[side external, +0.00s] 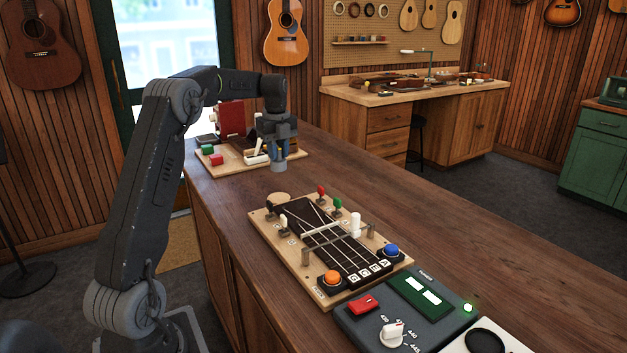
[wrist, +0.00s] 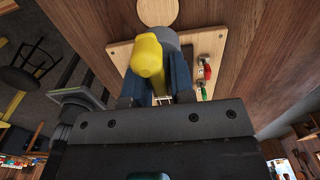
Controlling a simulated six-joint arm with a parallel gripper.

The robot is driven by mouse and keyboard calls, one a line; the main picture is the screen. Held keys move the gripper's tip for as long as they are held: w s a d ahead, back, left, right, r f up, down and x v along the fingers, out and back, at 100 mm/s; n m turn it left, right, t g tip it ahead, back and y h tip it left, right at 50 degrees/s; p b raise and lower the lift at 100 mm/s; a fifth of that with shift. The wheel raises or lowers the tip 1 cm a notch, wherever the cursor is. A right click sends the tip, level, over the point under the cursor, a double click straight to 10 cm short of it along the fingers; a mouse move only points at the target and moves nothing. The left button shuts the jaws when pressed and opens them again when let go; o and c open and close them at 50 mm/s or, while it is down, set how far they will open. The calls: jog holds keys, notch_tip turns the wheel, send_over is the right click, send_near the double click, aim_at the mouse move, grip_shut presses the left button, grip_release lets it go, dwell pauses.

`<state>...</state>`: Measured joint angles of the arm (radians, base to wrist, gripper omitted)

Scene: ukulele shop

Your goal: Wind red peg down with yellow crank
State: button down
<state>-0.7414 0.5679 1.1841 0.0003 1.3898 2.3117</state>
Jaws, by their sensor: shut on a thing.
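My gripper (side external: 279,152) is shut on the yellow crank (wrist: 148,56), whose yellow part shows between the blue fingers in the wrist view. A grey cylinder (side external: 279,166) hangs below the fingers in the side view and looks like the crank's lower end. My gripper is held above the bench, behind the tuning board (side external: 318,283). The red peg (side external: 321,191) stands upright at the board's far right edge, apart from the crank. It also shows in the wrist view (wrist: 207,72), right of the gripper. The red peg's base is small and hard to make out.
A green peg (side external: 337,206) stands close to the red peg, and white and black pegs (side external: 283,221) stand on the left edge. A tuner box (side external: 408,310) lies nearer. The bench right of the board is clear.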

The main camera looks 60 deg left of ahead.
notch_tip(320, 180, up, 2)
send_over(321, 186)
jog(key=shift+d+f, duration=0.1)
jog(key=shift+f, duration=2.25)
jog(key=shift+f, duration=1.2)
jog(key=shift+m, duration=1.6)
jog(key=shift+m, duration=1.5)
